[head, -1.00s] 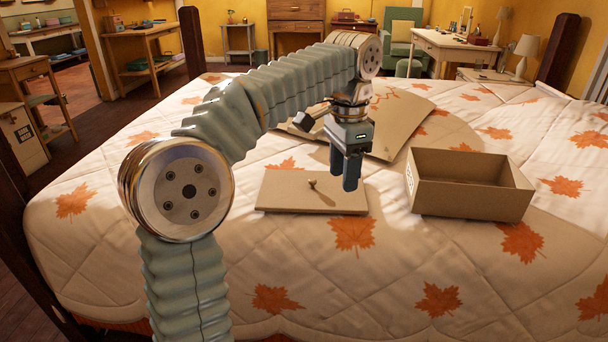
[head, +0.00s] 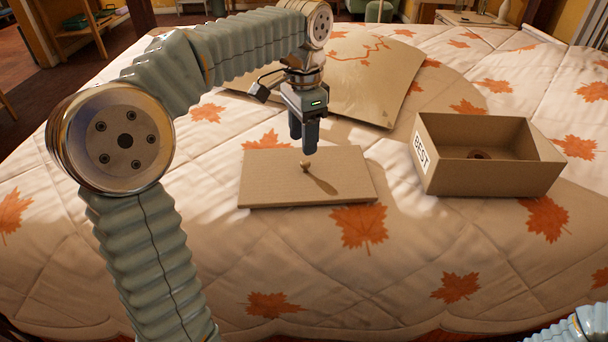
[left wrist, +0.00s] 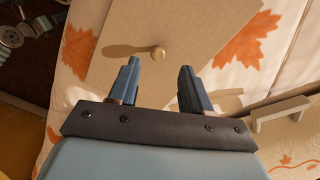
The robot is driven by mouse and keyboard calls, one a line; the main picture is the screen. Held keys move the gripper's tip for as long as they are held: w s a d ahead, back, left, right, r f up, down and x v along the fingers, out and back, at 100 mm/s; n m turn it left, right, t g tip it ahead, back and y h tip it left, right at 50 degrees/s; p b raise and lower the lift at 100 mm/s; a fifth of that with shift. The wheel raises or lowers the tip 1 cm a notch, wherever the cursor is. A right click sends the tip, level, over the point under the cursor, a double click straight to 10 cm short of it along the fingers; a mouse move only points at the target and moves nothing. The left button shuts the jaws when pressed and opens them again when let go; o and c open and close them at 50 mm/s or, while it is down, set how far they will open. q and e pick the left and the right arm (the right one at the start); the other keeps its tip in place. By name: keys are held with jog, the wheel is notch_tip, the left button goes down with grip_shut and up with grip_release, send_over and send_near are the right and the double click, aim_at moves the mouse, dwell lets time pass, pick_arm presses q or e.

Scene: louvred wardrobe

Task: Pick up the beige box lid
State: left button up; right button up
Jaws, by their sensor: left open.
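The beige box lid (head: 280,185) lies flat on the bed, with a small round knob (head: 306,166) standing up near its middle. In the left wrist view the lid (left wrist: 190,30) fills the top middle, and its knob (left wrist: 158,53) shows ahead of the fingers. My left gripper (head: 304,148) points down just above and behind the knob in the head view. In the left wrist view the left gripper (left wrist: 157,82) is open, with nothing between its fingers. My right gripper is not in view; only a bit of my right arm shows at the bottom right corner.
An open beige box (head: 440,177) marked "BEST" stands right of the lid, with a small round thing inside. A beige pillow or panel (head: 375,85) with an orange pattern lies behind the lid. The leaf-patterned bed cover (head: 400,270) is clear in front.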

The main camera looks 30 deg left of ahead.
aim_at(305, 162)
pick_arm(q)
jog(key=f, duration=0.6)
jog(key=shift+w+d+f+b, duration=0.1)
jog(key=shift+d+f+b, duration=0.15)
jog(key=shift+b, duration=0.15)
grip_shut()
